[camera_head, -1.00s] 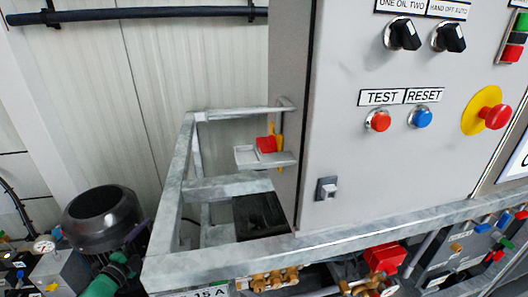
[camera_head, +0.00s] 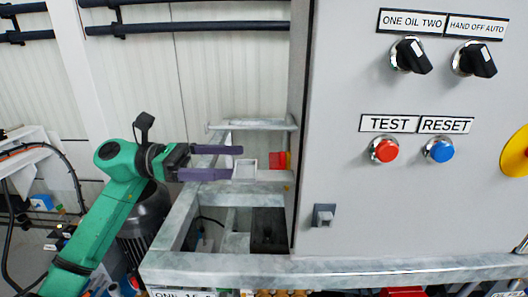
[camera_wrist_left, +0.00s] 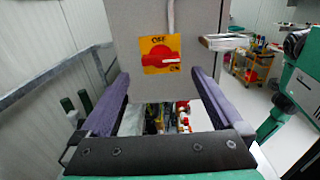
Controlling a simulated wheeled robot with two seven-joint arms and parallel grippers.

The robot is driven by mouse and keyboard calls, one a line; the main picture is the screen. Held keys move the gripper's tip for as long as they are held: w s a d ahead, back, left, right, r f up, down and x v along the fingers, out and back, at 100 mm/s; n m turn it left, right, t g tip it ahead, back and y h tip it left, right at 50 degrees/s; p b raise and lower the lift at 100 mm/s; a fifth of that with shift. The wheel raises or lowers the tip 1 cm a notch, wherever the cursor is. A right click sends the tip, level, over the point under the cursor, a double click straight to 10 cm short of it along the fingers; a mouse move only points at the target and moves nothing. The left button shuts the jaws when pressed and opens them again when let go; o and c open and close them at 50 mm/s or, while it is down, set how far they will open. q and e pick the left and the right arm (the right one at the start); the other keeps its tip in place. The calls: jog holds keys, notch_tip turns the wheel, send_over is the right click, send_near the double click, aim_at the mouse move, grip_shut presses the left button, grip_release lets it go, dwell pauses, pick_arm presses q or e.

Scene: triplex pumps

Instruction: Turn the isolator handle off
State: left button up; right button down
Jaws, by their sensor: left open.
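The isolator handle (camera_wrist_left: 162,54) is red on a yellow plate on the cabinet's side face, straight ahead in the left wrist view. It lies roughly crosswise, with "OFF" lettering above it. In the head view the handle (camera_head: 278,161) is seen edge-on at the cabinet's left side. My left gripper (camera_head: 235,162) is open, its two purple fingers pointing right, a short gap left of the handle. In the left wrist view the open fingers (camera_wrist_left: 160,76) flank the plate from nearer the camera, with nothing between them. My right gripper is not in view.
The grey cabinet (camera_head: 345,90) carries a red TEST button (camera_head: 384,150), a blue RESET button (camera_head: 439,150) and black selector knobs. A galvanized frame (camera_head: 290,270) runs below and beside the handle. A small pale ledge (camera_head: 246,170) lies close to the fingers.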

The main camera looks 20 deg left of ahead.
aim_at(276, 163)
pick_arm(q)
jog(key=x, duration=0.2)
jog(key=p+x, duration=0.1)
jog(key=x, duration=0.4)
jog(key=shift+s+r+p, duration=0.1)
jog(key=shift+r+p, duration=0.2)
jog(key=shift+p, duration=0.1)
jog(key=shift+d+f, duration=0.15)
jog(key=shift+f, duration=0.1)
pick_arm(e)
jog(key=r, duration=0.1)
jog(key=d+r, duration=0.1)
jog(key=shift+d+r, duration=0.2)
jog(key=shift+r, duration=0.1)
pick_arm(q)
jog(key=c, duration=1.2)
jog(key=shift+o, duration=0.2)
